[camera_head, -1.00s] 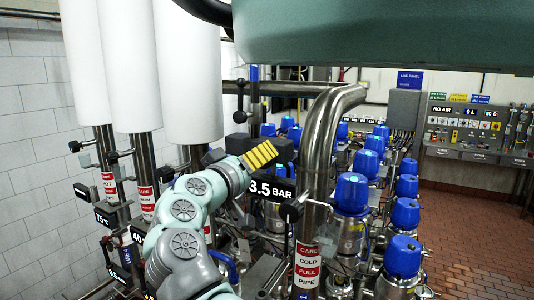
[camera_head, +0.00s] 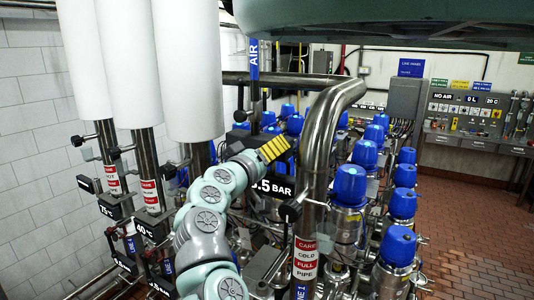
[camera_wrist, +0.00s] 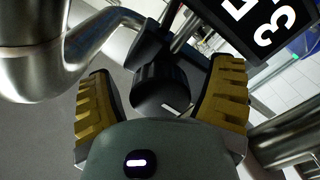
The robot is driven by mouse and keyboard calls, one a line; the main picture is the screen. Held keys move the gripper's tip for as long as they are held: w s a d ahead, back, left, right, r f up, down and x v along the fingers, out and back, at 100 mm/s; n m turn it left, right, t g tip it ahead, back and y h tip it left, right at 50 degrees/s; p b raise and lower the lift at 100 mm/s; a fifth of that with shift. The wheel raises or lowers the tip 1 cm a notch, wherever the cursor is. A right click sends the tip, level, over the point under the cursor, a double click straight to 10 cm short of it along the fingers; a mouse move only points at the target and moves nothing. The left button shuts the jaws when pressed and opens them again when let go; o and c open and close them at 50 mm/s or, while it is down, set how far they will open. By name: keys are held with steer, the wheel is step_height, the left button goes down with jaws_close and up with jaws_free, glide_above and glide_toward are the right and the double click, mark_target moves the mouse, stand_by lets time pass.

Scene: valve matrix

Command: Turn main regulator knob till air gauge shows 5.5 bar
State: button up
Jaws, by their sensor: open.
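A dark cylindrical knob (camera_wrist: 160,88) lies between the two yellow fingers of my gripper (camera_wrist: 161,80) in the wrist view. The fingers are open, with a gap on each side of the knob. In the head view my gripper (camera_head: 274,149) is beside the black air gauge display (camera_head: 280,190), just above it. The display reads ".5 BAR", with its first digit partly covered by my arm. Part of a black display with a white "3" (camera_wrist: 270,30) shows at the wrist view's upper right. In the head view the knob cannot be made out behind my gripper.
A thick bent steel pipe (camera_head: 320,130) stands just right of my gripper and also fills the wrist view's left (camera_wrist: 40,60). Several blue-capped valves (camera_head: 349,184) crowd the right. White-wrapped pipes (camera_head: 185,70) stand left. Brick floor (camera_head: 470,220) is open at far right.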

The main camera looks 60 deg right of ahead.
steer(key=shift+o, duration=0.3)
steer(key=c, duration=1.3)
steer(key=shift+o, duration=0.2)
steer(key=shift+f+b, duration=0.1)
steer(key=shift+b, duration=0.6)
steer(key=m+b, duration=0.2)
steer(key=b, duration=0.5)
steer(key=m+b, duration=0.3)
steer(key=b, duration=0.3)
steer(key=m+b, duration=0.2)
steer(key=b, duration=0.5)
steer(key=shift+a+f+m+b, duration=0.1)
steer(key=shift+f+m+b, duration=0.25)
steer(key=shift+m, duration=0.05)
steer(key=m+b, duration=0.2)
steer(key=b, duration=0.2)
steer(key=m+b, duration=0.2)
steer(key=b, duration=0.2)
steer(key=shift+r+b, duration=0.35)
steer(key=shift+b, duration=0.05)
